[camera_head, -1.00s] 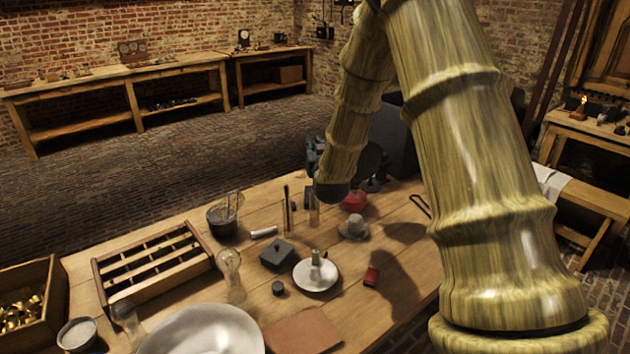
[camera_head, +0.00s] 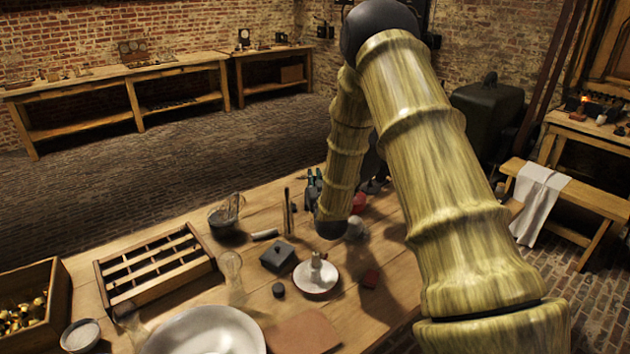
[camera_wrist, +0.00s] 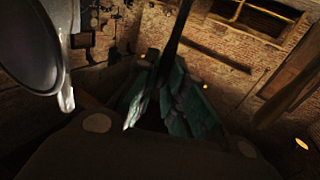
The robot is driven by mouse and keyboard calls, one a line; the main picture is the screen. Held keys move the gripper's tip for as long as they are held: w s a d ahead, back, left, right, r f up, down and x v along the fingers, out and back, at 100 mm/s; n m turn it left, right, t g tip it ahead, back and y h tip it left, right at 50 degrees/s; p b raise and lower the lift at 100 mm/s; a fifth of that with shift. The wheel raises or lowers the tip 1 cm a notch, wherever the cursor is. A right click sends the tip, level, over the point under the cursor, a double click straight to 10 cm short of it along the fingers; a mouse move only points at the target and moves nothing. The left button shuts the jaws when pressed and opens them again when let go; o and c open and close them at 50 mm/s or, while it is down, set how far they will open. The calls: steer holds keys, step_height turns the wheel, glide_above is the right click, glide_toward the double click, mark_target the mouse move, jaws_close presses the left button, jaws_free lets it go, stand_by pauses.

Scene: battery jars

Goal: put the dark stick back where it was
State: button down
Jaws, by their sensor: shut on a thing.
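In the wrist view my gripper (camera_wrist: 168,95) shows as teal fingers closed together. A thin dark stick (camera_wrist: 181,30) rises from between them to the top edge of the picture. Its held end is hidden by the fingers. In the head view my forearm reaches down over the table's far side. A thin dark upright piece (camera_head: 287,208) stands on the table left of my forearm. The stick's former place cannot be told from these frames.
On the wooden table are a compartment tray (camera_head: 160,268), a dark lidded box (camera_head: 278,256), a white dish (camera_head: 316,290) holding a small piece, a glass jar (camera_head: 231,270) and a large white basin (camera_head: 205,333). Bottles and a red thing crowd near my forearm. Clear planks show at front right.

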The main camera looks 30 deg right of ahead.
steer(key=shift+f, duration=0.4)
steer(key=c, duration=1.5)
jaws_free()
steer(key=shift+s, duration=0.15)
steer(key=b+v, duration=0.2)
steer(key=v, duration=0.9)
steer(key=shift+s+a+b, duration=0.25)
steer(key=shift+s+b, duration=0.05)
steer(key=shift+s, duration=0.05)
